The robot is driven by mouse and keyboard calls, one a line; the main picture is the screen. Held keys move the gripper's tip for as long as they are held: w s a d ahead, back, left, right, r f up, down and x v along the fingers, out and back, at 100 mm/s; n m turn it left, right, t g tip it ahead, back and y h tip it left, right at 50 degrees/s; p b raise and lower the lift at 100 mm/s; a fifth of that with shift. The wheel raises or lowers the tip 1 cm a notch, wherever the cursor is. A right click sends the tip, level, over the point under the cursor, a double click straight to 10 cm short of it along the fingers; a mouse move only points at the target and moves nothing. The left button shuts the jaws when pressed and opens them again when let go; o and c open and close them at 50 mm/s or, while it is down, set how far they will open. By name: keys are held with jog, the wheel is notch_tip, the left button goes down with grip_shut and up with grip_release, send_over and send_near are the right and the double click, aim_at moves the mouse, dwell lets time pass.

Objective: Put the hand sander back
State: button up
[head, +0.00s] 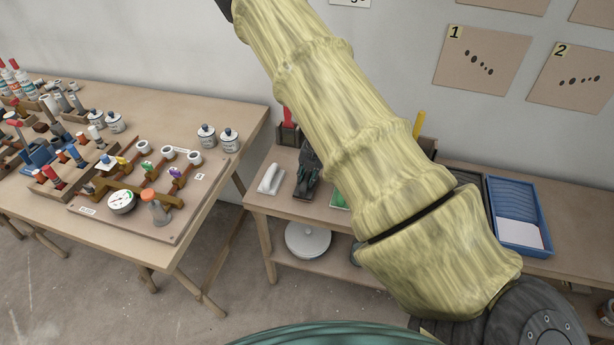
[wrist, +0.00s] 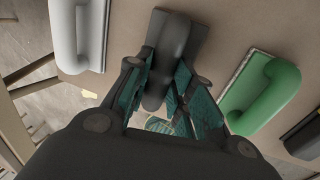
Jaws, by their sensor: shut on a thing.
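A dark grey hand sander (wrist: 176,45) with a rounded handle and a flat base is in the wrist view. My gripper (wrist: 166,84) is shut on its handle, one finger on each side. In the head view my gripper (head: 309,160) is over the dark sander (head: 302,189) on the low bench, partly hiding it. I cannot tell whether the sander's base touches the bench top. A white sander (wrist: 78,32) lies left of it and a green sander (wrist: 262,92) right of it, both apart from my gripper.
The bench top (head: 260,201) has a white disc (head: 307,240) on its lower shelf. A blue tray (head: 518,205) stands at the right. A wooden table (head: 160,253) at the left carries many tools and jars. My arm hides the bench's middle.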

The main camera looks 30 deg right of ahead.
aim_at(314, 187)
jog(key=shift+f, duration=0.4)
jog(key=shift+c, duration=0.3)
jog(key=o, duration=1)
jog(key=shift+r, duration=0.2)
jog(key=r, duration=0.3)
jog(key=s+d+r+b, duration=0.1)
jog(key=r, duration=0.3)
jog(key=r+b, duration=0.1)
jog(key=r, duration=0.3)
jog(key=shift+s+d+r, duration=0.25)
jog(key=shift+s, duration=0.15)
